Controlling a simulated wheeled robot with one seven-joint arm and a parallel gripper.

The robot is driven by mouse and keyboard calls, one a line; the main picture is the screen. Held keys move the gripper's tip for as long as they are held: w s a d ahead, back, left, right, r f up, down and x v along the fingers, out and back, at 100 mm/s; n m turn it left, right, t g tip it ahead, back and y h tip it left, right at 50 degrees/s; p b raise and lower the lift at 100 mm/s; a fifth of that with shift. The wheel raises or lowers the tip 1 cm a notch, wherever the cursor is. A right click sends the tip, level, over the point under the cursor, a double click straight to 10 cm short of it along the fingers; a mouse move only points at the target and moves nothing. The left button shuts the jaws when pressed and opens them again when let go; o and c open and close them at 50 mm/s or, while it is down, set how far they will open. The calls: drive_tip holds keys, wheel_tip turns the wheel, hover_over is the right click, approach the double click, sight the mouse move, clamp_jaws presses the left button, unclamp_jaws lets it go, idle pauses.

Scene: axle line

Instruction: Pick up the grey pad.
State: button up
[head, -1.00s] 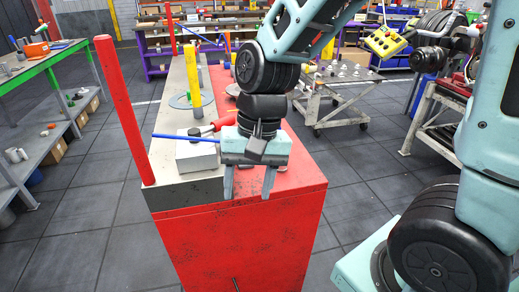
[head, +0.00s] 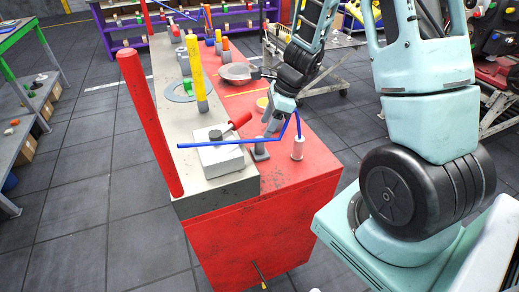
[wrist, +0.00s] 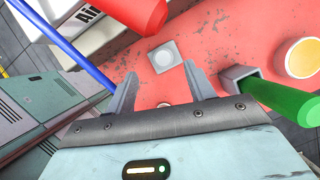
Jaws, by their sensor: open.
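The fingers are apart and nothing is held. In the head view my gripper (head: 270,130) hangs low over the red bench top, above a small grey piece (head: 260,151) that appears to be the pad. The exact height gap cannot be told.
A white box (head: 219,158) with a red handle (head: 238,121) stands left of my gripper. A blue rod (head: 205,144) passes close by. In the wrist view a green cylinder (wrist: 285,101) is close to the right finger.

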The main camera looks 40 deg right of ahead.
sight(259, 138)
drive_tip(key=shift+x, duration=3.75)
drive_tip(key=shift+w+d, duration=0.1)
drive_tip(key=shift+d, duration=0.05)
drive_tip(key=c, duration=1.1)
